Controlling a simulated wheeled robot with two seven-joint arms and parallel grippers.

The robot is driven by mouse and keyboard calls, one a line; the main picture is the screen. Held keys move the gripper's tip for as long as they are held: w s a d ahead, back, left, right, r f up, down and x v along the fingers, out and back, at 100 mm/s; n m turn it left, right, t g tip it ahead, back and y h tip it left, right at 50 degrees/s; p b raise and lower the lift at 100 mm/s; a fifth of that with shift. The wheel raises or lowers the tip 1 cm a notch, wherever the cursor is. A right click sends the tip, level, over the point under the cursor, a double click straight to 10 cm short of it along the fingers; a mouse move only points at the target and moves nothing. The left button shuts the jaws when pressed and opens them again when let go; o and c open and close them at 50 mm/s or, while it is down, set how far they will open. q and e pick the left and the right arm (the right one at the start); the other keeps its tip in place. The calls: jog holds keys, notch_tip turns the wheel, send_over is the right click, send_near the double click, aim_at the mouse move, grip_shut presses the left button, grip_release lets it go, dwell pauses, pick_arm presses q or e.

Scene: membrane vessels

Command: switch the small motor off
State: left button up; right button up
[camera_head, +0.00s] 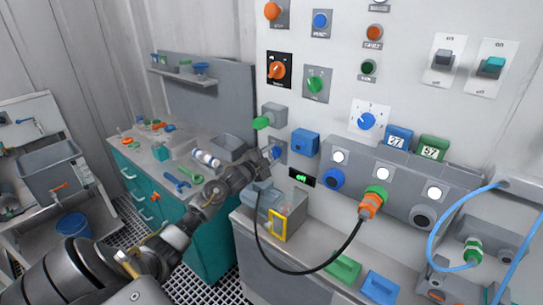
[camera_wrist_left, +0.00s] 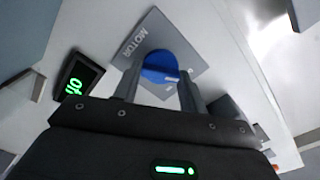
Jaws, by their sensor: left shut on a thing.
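The blue motor knob (camera_wrist_left: 160,64) sits on a grey plate (camera_wrist_left: 146,34) lettered MOTOR. In the left wrist view my left gripper (camera_wrist_left: 159,82) has one finger on each side of the knob and is shut on it. In the head view the same gripper (camera_head: 271,154) reaches the wall panel, and its fingers partly cover the knob (camera_head: 277,152). A small black display (camera_wrist_left: 76,84) beside the plate shows green letters. In the head view this display (camera_head: 302,179) seems to read "off". My right gripper is not in view.
A blue box (camera_head: 305,142) and a grey fitting with a green end (camera_head: 262,122) are close by. A black cable with an orange plug (camera_head: 371,202) hangs below. A yellow frame (camera_head: 279,226) stands on the bench under my gripper.

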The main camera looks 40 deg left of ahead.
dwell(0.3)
pick_arm(q)
jog(key=o, duration=1)
jog(key=shift+s, duration=0.1)
jog(key=shift+s+f, duration=0.15)
jog(key=shift+s, duration=0.2)
jog(key=shift+s+d+b, duration=0.1)
jog(key=shift+s+b, duration=1.25)
jog(key=shift+s, duration=3.6)
